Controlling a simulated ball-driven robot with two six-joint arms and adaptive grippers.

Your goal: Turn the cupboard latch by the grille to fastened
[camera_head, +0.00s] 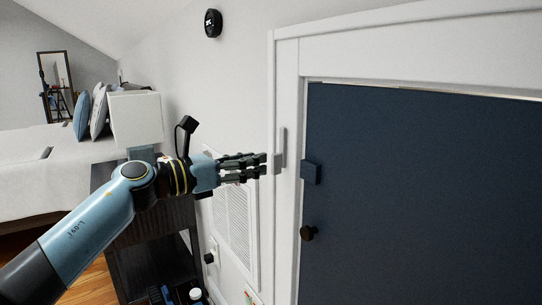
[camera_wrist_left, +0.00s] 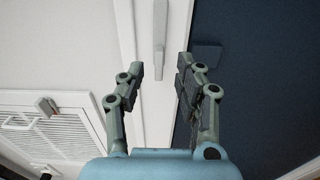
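The cupboard latch (camera_head: 282,146) is a pale grey bar on the white frame left of the dark blue cupboard door (camera_head: 420,200). It stands upright along the frame, not across the door. A dark blue block (camera_head: 311,173) sits on the door edge beside the latch's lower end. In the left wrist view the latch (camera_wrist_left: 160,32) hangs between the fingers, with the block (camera_wrist_left: 207,54) to the right. My left gripper (camera_head: 265,165) is open at the latch's lower end; the wrist view shows its fingers (camera_wrist_left: 160,78) apart. I cannot tell whether they touch it. My right gripper is not visible.
The wall grille (camera_head: 237,228) is left of the frame, behind my left gripper. A dark round knob (camera_head: 308,233) protrudes from the door below the block. A dark shelf unit (camera_head: 155,255) stands below my left arm, with a bed (camera_head: 40,185) farther left.

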